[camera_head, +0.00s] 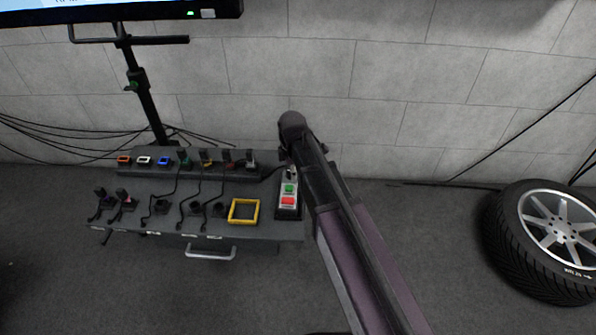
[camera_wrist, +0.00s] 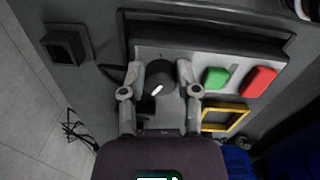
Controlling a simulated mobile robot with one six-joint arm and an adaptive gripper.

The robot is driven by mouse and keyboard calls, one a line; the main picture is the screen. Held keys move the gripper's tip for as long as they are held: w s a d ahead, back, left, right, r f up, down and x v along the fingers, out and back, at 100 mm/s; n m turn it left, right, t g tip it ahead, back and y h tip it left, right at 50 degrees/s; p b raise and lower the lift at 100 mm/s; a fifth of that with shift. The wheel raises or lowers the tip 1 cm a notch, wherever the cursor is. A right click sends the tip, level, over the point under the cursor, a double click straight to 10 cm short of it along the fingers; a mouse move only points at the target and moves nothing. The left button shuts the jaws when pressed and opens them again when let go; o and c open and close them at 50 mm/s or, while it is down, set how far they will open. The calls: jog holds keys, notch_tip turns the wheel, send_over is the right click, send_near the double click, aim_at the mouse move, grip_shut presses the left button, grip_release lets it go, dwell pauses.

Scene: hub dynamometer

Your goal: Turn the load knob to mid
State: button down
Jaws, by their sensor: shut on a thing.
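The load knob (camera_wrist: 160,76) is a dark round dial with a short white line on its face. It sits on the grey control box (camera_wrist: 145,53), beside a green button (camera_wrist: 215,78) and a red button (camera_wrist: 259,81). In the wrist view my gripper (camera_wrist: 160,82) has one finger on each side of the knob and is shut on it. The knob's white line is slanted in that view. In the head view the control box (camera_head: 289,212) stands at the bench's right end. My arm hides part of the gripper there, and the knob cannot be made out clearly.
A yellow square frame (camera_head: 244,211) lies on the bench left of the control box. Several plugs and cables crowd the grey bench (camera_head: 270,229) further left. A wheel (camera_head: 555,240) is at the far right, with open floor between.

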jog(key=shift+w+a+m, duration=0.1)
jog(key=shift+a+m, duration=0.15)
jog(key=shift+m, duration=0.5)
jog(key=shift+a+m, duration=0.2)
jog(key=shift+m, duration=0.55)
jog(key=m, duration=0.9)
jog(key=shift+d+m, duration=0.1)
jog(key=shift+m, duration=0.3)
jog(key=m, duration=0.4)
jog(key=shift+m, duration=0.4)
jog(key=shift+c, duration=1.7)
grip_release()
